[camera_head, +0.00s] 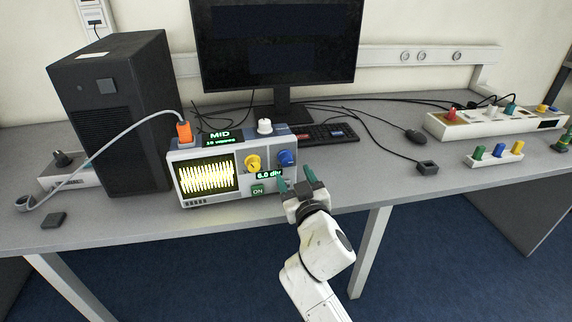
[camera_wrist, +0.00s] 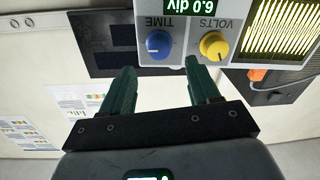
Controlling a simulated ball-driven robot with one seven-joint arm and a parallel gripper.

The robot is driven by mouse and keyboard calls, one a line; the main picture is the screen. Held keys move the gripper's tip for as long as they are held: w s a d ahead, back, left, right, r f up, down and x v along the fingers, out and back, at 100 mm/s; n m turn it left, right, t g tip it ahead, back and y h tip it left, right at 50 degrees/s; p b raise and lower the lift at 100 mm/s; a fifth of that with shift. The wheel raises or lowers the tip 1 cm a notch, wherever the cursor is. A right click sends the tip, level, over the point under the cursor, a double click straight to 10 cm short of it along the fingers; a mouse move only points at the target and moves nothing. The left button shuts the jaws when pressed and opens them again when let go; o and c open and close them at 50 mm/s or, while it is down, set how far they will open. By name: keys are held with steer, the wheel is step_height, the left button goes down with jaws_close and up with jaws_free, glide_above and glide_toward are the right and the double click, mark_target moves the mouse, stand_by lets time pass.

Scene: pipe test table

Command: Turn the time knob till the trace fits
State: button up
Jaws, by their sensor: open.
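The oscilloscope-like instrument (camera_head: 225,196) stands near the front edge of the table. Its screen (camera_head: 208,177) shows a dense, tall yellow trace. The blue TIME knob (camera_head: 287,158) is at the right of its face, beside the yellow VOLTS knob (camera_head: 252,163). The display (camera_head: 269,175) under them reads 6.0 div, and a top display reads MID. In the wrist view, which is upside down, the blue TIME knob (camera_wrist: 158,44) lies ahead of my gripper (camera_wrist: 164,80), between the lines of its fingers. My gripper (camera_head: 297,182) is open and empty, apart from the knob.
A black computer tower (camera_head: 115,110) stands left of the instrument. An orange plug (camera_head: 184,132) with a grey cable sits at its upper left. A keyboard (camera_head: 325,134) and monitor (camera_head: 275,45) are behind.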

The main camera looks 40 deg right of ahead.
mark_target(287, 162)
steer(key=x, duration=0.6)
steer(key=shift+w+d, duration=0.2)
steer(key=shift+w, duration=0.05)
steer(key=shift+c, duration=0.3)
steer(key=c, duration=1)
